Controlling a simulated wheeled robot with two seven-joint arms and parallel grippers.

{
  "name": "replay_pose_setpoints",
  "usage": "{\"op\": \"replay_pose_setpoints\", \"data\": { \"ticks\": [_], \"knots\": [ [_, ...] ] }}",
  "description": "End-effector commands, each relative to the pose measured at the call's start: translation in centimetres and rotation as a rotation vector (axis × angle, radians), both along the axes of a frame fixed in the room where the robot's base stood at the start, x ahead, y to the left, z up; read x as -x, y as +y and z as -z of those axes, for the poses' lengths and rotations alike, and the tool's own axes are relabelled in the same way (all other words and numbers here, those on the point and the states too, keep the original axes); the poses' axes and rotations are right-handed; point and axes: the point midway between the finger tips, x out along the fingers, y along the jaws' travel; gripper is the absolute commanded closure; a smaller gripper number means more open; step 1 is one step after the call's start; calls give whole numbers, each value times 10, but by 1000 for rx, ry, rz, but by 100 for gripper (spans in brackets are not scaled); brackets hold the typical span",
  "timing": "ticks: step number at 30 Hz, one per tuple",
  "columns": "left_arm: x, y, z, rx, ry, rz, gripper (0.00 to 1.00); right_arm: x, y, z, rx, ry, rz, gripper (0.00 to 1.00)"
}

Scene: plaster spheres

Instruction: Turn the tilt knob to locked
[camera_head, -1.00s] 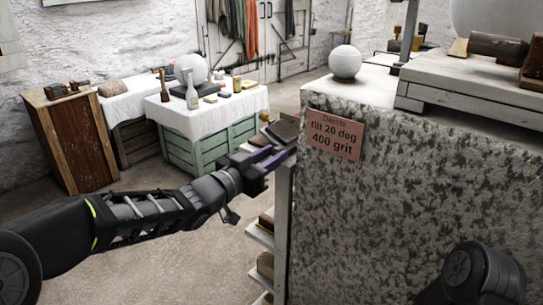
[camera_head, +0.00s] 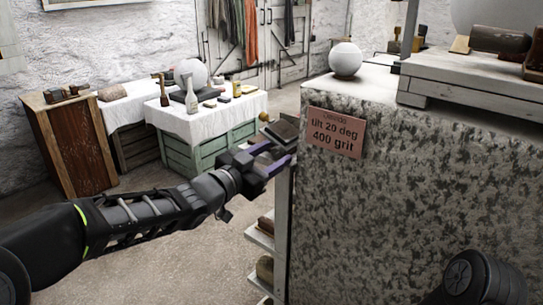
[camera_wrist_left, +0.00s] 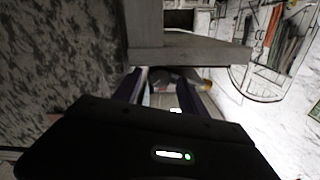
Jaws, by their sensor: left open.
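My left gripper (camera_head: 275,156) is open at the left edge of the speckled stone block, in front of a shelf unit. Its purple fingers point toward a dark block (camera_head: 285,130) on the shelf top; I cannot tell whether they touch anything. In the left wrist view the gripper (camera_wrist_left: 160,86) shows two spread fingers, with a dark rounded thing beyond them, too dim to identify. I cannot make out the tilt knob for certain. A pink sign (camera_head: 335,132) on the block reads "tilt 20 deg 400 grit". My right gripper is out of view.
The speckled stone block (camera_head: 400,200) fills the right side. A plaster sphere (camera_head: 345,60) rests on its top. A white-clothed table (camera_head: 235,108) with tools and a wooden cabinet (camera_head: 80,145) stand behind left. Open floor (camera_head: 180,270) lies below my left arm.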

Motion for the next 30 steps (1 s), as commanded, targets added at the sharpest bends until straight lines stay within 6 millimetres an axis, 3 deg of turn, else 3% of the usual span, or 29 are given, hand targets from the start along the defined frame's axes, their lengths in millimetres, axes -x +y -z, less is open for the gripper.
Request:
{"op": "replay_pose_setpoints", "data": {
  "ticks": [8, 21, 30],
  "knots": [
    [7, 6, -1, 0, 0, -2, 50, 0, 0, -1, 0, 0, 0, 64],
    [58, 43, -1, -1, -1, -2, 50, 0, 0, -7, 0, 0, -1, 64],
    [63, 46, 0, 0, 0, 0, 50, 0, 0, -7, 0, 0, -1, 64]
  ]
}}
